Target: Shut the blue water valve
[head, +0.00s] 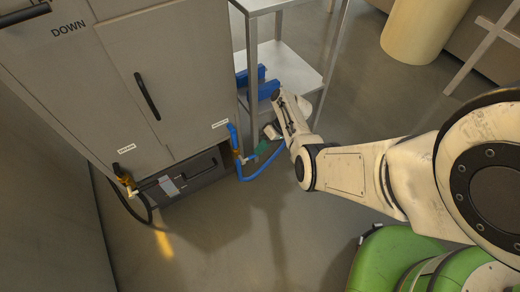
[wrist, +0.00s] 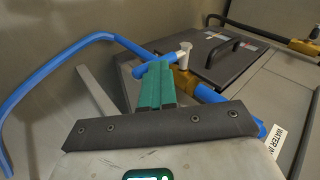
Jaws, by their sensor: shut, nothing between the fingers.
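The blue water valve shows in the wrist view as a brass body (wrist: 184,80) with a pale stem on top and a blue lever (wrist: 150,63) reaching left from it. In the head view the valve (head: 237,154) sits low at the cabinet's right corner. A blue hose (wrist: 60,67) curves away on the left, and a blue pipe runs along the cabinet side. My gripper (wrist: 155,68) is shut and empty, its green fingertips close beside the lever; I cannot tell whether they touch. In the head view my gripper (head: 258,152) is just right of the valve.
A grey cabinet (head: 175,90) stands left, with a white label (wrist: 277,138) near the pipe. A brass fitting (head: 123,174) with a black hose is at its left corner. A metal shelf rack (head: 290,68) with blue items (head: 258,82) stands behind my arm. The front floor is clear.

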